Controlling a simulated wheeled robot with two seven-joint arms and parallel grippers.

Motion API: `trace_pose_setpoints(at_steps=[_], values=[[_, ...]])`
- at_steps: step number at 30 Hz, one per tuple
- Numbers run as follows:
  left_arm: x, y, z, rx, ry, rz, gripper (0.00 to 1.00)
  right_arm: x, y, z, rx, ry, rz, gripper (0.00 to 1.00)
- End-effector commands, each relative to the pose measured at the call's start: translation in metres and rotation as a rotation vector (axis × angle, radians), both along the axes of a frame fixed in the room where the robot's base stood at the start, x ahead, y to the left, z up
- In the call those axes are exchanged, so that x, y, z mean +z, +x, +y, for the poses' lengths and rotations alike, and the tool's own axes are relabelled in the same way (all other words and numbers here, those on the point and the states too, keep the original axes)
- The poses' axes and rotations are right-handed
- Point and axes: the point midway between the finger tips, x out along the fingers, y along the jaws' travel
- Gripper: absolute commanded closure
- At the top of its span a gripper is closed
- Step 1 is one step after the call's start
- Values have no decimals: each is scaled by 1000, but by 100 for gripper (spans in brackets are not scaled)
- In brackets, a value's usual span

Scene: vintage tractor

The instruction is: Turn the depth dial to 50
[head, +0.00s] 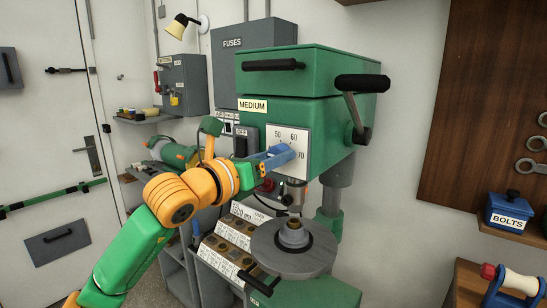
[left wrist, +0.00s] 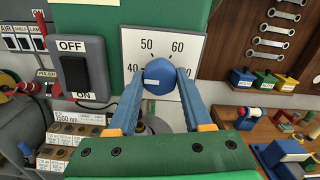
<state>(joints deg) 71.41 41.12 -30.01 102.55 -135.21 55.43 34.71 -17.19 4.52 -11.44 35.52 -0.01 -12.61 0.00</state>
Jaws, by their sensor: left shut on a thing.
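My right gripper is not in view.
Below the press head are the chuck (head: 291,192) and a round table (head: 294,247). A black-handled lever (head: 361,83) sticks out at right. A wooden tool board (head: 490,90) hangs farther right.

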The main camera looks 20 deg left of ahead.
Motion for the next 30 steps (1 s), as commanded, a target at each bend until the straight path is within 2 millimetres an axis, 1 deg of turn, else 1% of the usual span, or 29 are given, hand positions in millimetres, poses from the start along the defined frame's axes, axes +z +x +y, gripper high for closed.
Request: trace_pose_setpoints(at_steps=[8, 18, 30], values=[[-2, 0, 0, -1, 117, -44, 100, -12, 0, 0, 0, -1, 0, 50], [-2, 0, 0, 0, 408, -150, 100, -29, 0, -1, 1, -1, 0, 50], [-1, 0, 0, 2, 738, -268, 100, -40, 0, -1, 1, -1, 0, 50]])
